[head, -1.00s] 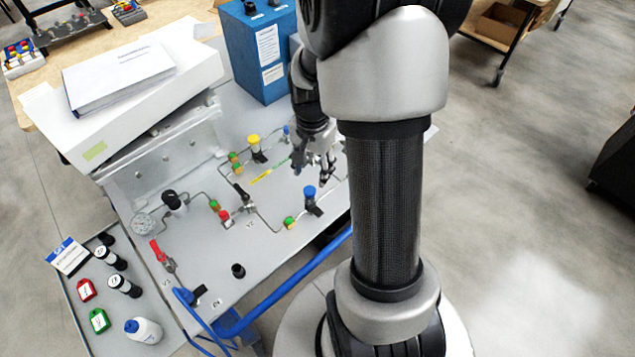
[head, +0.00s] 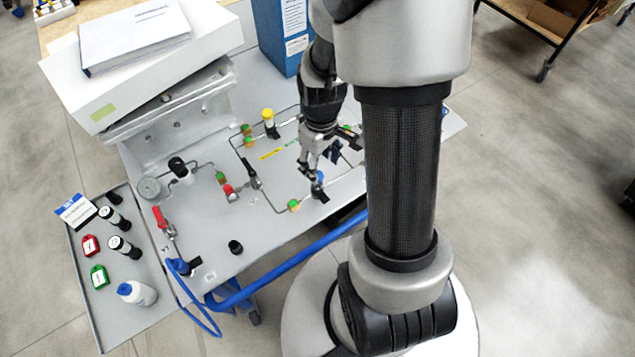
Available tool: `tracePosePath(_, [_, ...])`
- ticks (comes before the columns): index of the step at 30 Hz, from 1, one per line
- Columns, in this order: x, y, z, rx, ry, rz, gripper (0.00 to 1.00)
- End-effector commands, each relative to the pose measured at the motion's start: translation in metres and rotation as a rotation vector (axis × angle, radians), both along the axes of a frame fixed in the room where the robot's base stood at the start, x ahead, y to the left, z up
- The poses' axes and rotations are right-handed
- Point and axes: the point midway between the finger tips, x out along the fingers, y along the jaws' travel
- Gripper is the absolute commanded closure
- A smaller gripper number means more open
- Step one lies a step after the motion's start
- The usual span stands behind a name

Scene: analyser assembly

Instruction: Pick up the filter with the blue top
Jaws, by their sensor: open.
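The filter with the blue top (head: 319,177) stands on the grey panel (head: 285,225) in the head view, on the pipe line right of the middle. Its dark lower part shows below the blue cap. My gripper (head: 311,174) is open, with its fingers pointing down close to the blue cap and partly in front of it. I cannot tell whether the fingers touch the cap or are around it.
A yellow-topped filter (head: 268,117) stands further back on the piping. A pressure gauge (head: 149,187), a red-handled valve (head: 162,220) and a black knob (head: 235,247) are to the left. A side tray (head: 85,265) holds bottles and tags. A blue box (head: 280,35) stands behind.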

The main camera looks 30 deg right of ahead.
Motion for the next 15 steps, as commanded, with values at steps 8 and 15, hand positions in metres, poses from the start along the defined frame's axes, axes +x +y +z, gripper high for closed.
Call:
tracePosePath(8, [0.0, 0.0, -0.05, 0.0, 0.002, -0.001, 0.47])
tracePosePath(15, [0.004, 0.001, -0.066, 0.001, 0.001, -0.001, 0.47])
